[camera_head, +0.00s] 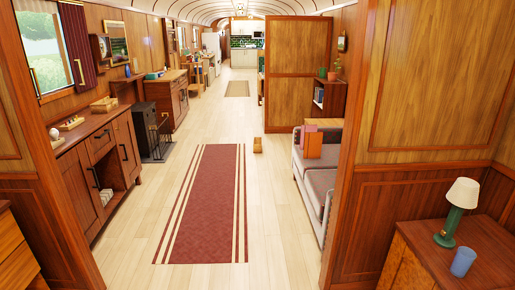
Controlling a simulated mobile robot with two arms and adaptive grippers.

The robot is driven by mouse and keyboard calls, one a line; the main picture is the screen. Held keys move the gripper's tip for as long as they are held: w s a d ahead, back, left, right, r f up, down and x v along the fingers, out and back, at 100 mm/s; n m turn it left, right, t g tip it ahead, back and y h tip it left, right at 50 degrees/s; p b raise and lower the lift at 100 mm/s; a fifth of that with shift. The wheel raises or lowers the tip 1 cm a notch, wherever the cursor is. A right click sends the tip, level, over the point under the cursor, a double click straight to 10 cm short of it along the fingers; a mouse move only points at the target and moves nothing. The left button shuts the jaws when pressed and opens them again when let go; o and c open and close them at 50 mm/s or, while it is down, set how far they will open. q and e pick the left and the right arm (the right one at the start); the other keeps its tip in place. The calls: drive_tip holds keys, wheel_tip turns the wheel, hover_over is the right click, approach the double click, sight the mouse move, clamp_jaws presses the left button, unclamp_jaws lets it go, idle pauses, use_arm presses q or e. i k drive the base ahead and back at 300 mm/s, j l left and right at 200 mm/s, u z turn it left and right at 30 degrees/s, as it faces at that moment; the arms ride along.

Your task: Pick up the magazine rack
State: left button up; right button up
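A small light-wood, box-like thing (258,145) stands on the floor beyond the far end of the red rug, left of the sofa. It may be the magazine rack, but it is too small and far off to be sure. Its visible sides are clear of other things, and its contents cannot be made out. Neither of my grippers is in view.
The red striped rug (210,205) lies along the open aisle. A sideboard (82,165) and black stove (150,125) line the left. The sofa (312,165) stands right, behind a wooden partition (350,150). A cabinet with a lamp (458,205) and blue cup (463,262) is near right.

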sight(258, 141)
drive_tip(key=i+u, duration=0.15)
drive_tip(key=i, duration=7.2)
drive_tip(key=i+j+z, duration=0.15)
drive_tip(key=i, duration=0.3)
drive_tip(key=i+j, duration=0.1)
drive_tip(key=i, duration=0.35)
drive_tip(key=i+j+z, duration=0.15)
drive_tip(key=i, duration=0.3)
